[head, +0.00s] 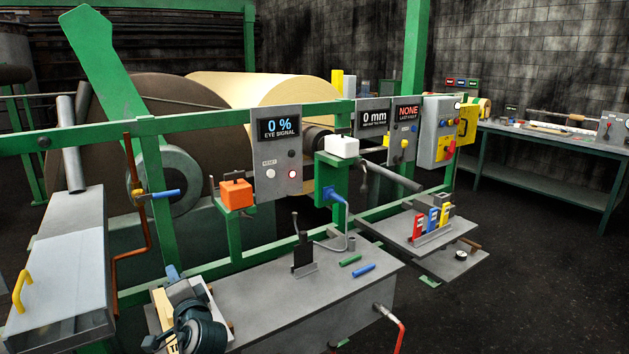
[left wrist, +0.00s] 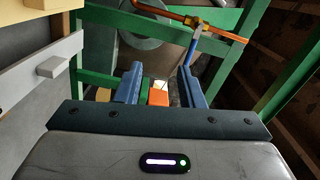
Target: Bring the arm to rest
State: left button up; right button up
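My left gripper (head: 174,279) is at the bottom left of the head view, over the left end of the grey bench. The left wrist view shows its two blue fingers (left wrist: 158,82) spread apart with nothing held between them. Beyond the gap, an orange block (left wrist: 158,98) and green frame bars show. Most of my left arm lies outside the head view. My right gripper is in neither view.
A copper pipe (head: 133,220) with a blue-handled valve (head: 165,194) stands near my left gripper. The grey bench (head: 260,300) holds a black upright piece, a green rod and a blue rod. A grey cabinet (head: 60,280) with a yellow handle is at left.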

pick_arm(q)
jog(key=s+a+f+n+g+h, duration=0.2)
jog(key=s+f+n+g+h, duration=0.35)
jog(key=s+f, duration=1.4)
jog(key=s+d+f+n+g+h, duration=0.1)
jog(key=s+d+f+g+h, duration=0.15)
jog(key=s, duration=0.85)
jog(key=s+d+f+n+g+h, duration=0.1)
jog(key=s+d+f+g+h, duration=0.15)
jog(key=s, duration=0.95)
notch_tip(320, 180, down, 30)
jog(key=a+g, duration=0.2)
jog(key=s+a+f, duration=0.1)
jog(key=s+f, duration=1.6)
jog(key=f, duration=0.1)
jog(key=shift+f+n+g+y, duration=0.15)
jog(key=shift+n+g+y, duration=0.2)
jog(key=shift+n+g, duration=0.1)
